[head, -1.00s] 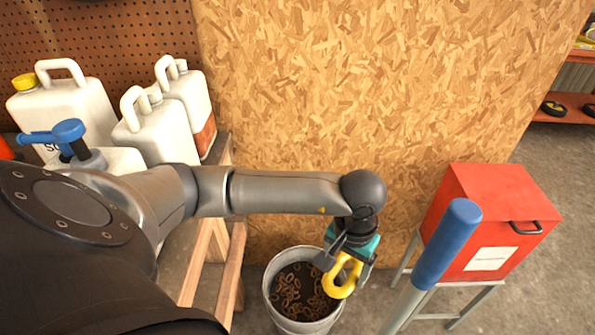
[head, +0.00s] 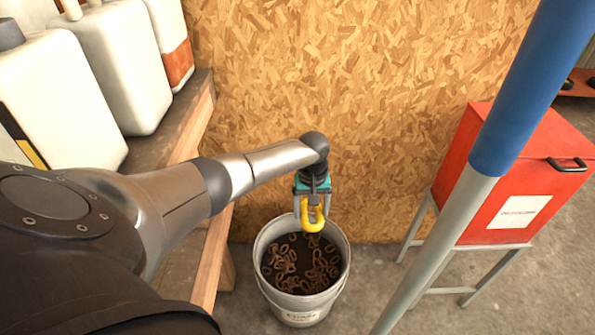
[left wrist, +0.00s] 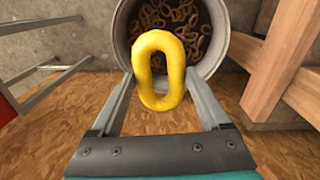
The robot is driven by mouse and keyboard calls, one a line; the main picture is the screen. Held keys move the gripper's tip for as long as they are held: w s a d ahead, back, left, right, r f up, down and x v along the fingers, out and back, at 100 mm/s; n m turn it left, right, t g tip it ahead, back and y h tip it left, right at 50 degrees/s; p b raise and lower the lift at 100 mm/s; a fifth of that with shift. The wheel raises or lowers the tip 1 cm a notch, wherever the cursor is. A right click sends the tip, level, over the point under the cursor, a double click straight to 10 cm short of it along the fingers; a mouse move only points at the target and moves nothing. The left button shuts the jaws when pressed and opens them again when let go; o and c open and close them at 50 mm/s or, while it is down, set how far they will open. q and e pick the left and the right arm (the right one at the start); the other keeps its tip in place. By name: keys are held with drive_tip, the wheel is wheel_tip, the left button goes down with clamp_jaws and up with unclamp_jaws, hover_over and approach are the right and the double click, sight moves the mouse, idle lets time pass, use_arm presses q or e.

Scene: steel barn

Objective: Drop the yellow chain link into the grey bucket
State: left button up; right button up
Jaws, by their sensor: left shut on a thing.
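The yellow chain link (head: 313,221) hangs in my left gripper (head: 312,205), which is shut on it. In the left wrist view the yellow link (left wrist: 141,70) sits between the two fingertips, upright and closed in an oval. The grey bucket (head: 285,300) stands on the floor with several rusty brown links inside. In the head view the yellow link overlaps the bucket's back rim; its height above the rim is hard to judge. In the left wrist view the bucket (left wrist: 207,72) lies beyond the link. My right gripper is not in view.
A wooden bench (head: 190,135) with white jugs (head: 110,65) stands left of the bucket. A chipboard wall (head: 350,80) is close behind. A blue and grey post (head: 440,250) and a red box (head: 515,190) on a stand are to the right.

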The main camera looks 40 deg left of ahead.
use_arm(q)
drive_tip(key=a+f+n+b, duration=0.2)
drive_tip(key=a+f+b, duration=0.2)
drive_tip(key=f+b, duration=0.5)
drive_tip(key=shift+s+a+f, duration=0.15)
drive_tip(key=shift+s+f, duration=0.25)
drive_tip(key=shift+f, duration=1.9)
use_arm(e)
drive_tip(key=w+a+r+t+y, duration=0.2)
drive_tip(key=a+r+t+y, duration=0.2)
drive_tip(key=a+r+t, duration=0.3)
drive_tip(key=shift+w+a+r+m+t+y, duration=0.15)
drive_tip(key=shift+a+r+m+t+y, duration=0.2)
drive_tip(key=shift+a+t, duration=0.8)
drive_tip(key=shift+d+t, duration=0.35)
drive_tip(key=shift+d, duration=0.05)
use_arm(q)
drive_tip(key=o, duration=1.3)
drive_tip(key=shift+o, duration=0.5)
drive_tip(key=shift+s+f, duration=0.1)
